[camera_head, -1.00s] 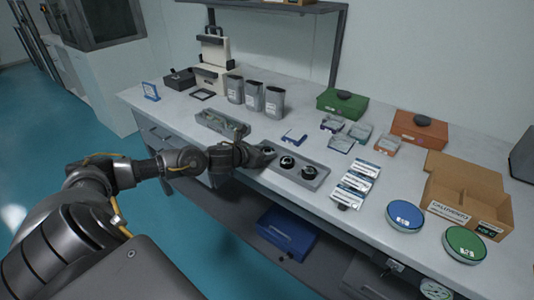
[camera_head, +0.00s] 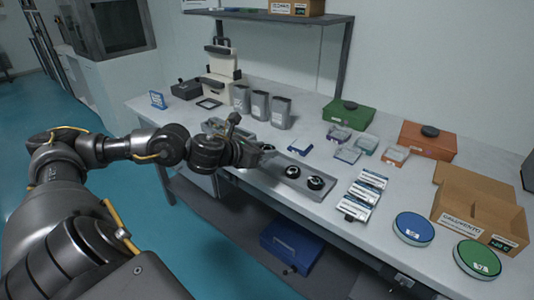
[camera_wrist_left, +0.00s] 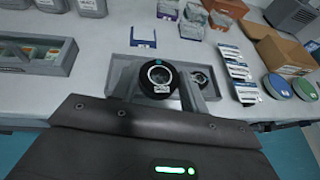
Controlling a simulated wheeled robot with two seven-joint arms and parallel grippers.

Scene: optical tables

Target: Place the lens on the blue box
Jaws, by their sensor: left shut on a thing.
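My left gripper (camera_head: 266,151) is above the left end of a grey tray on the table. In the left wrist view its fingers (camera_wrist_left: 157,84) are shut on a black-rimmed round lens (camera_wrist_left: 157,76), which appears raised above the tray (camera_wrist_left: 120,68). In the head view the held lens is mostly hidden by the gripper. Two similar black round lenses (camera_head: 292,171) and (camera_head: 316,183) sit in the tray. A blue box (camera_head: 291,247) is on the lower shelf under the table. My right gripper is not in view.
Silver pouches (camera_head: 260,105) stand behind the arm. A green box (camera_head: 348,114) and orange box (camera_head: 428,140) are at the back. White-labelled packs (camera_head: 364,195), a blue disc (camera_head: 413,229), a green disc (camera_head: 477,259) and a cardboard box (camera_head: 480,215) are to the right.

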